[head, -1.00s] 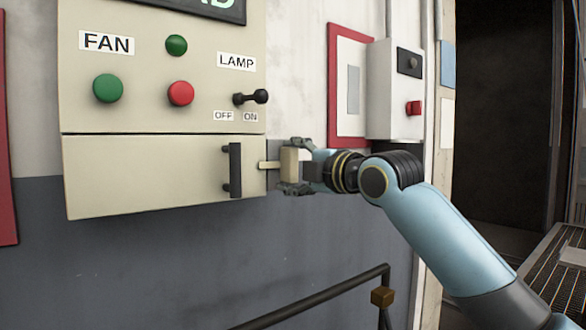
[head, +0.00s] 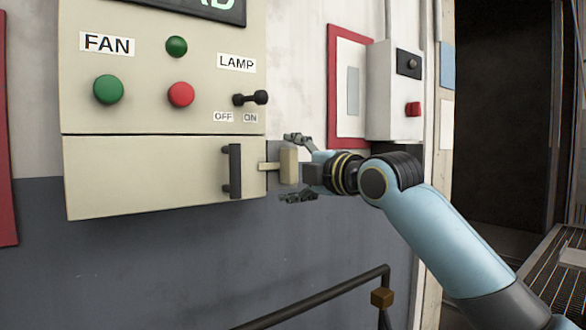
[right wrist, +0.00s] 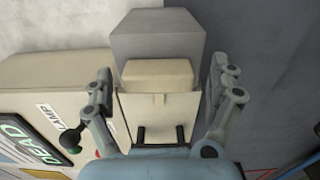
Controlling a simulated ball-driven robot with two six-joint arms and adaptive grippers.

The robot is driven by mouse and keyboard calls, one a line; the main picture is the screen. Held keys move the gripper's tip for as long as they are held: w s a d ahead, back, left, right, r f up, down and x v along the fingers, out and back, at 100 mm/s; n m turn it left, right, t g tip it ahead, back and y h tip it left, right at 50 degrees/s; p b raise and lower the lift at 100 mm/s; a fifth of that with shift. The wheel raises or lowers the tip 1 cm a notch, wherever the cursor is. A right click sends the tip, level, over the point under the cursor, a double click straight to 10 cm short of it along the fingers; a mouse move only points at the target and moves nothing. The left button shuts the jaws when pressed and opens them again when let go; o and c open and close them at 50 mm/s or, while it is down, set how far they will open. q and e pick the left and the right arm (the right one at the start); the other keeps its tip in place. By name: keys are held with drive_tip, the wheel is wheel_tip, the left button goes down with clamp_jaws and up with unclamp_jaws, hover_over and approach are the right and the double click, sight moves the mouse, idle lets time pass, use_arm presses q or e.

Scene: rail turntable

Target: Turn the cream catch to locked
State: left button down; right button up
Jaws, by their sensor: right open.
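The cream catch (head: 288,166) sits at the right edge of the cream control box, beside its lower door (head: 150,178). A short flat cream bar (head: 268,166) reaches from it onto the door's edge. My right gripper (head: 294,168) is open, with one finger above the catch and one below, both apart from it. In the right wrist view the catch (right wrist: 157,73) lies between the spread fingers of my right gripper (right wrist: 162,85), in front of a grey block (right wrist: 156,38). My left gripper is not in view.
The door has a black handle (head: 235,171). Above are green and red buttons, a FAN label (head: 106,43) and a black lamp lever (head: 251,98) over OFF and ON. A white box (head: 396,92) with a red knob hangs to the right. A dark rail (head: 320,300) runs below.

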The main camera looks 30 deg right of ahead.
drive_tip(key=s+d, duration=0.1)
drive_tip(key=s, duration=1.1)
drive_tip(key=shift+d, duration=0.3)
